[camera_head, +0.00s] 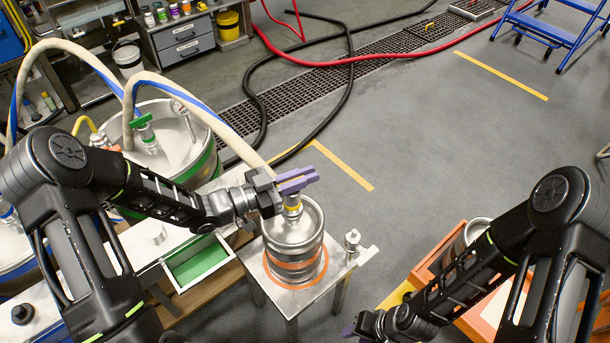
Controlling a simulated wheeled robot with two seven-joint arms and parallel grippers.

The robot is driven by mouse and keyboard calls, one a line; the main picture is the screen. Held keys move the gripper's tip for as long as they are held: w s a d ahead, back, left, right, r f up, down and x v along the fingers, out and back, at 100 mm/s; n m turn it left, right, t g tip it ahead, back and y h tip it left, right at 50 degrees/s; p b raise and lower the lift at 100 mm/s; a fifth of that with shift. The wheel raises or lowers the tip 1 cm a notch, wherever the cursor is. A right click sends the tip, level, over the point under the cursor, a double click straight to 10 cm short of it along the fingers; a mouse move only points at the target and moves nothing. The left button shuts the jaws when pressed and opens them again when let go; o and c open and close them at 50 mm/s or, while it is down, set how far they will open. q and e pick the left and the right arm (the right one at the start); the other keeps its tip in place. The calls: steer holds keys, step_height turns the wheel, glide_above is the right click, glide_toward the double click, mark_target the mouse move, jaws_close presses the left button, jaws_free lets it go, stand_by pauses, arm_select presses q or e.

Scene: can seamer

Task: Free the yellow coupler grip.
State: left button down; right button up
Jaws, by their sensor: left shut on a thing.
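A steel keg (293,236) with orange bands stands on a small metal stand at the centre. A coupler with a yellow collar (293,208) sits on its top. My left gripper (297,181), with purple fingers, is shut on the yellow coupler grip just above the keg. The fingers and wrist hide most of the grip. A pale hose runs down behind the wrist towards the coupler. My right gripper (349,330) is low at the bottom edge, with only a bit of purple fingertip showing and its jaws mostly hidden.
A large steel vessel (178,135) with a green coupler (141,121) and hoses stands at the left. A green-lined tray (198,262) lies left of the stand. A small metal fitting (352,240) stands at the stand's right corner. An orange crate (437,262) is at the lower right.

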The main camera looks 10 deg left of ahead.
arm_select(q)
steer(key=shift+r, duration=0.1)
stand_by(0.5)
steer(key=c, duration=1.5)
jaws_free()
steer(key=v, duration=0.8)
steer(key=shift+b, duration=0.45)
steer(key=shift+w, duration=0.1)
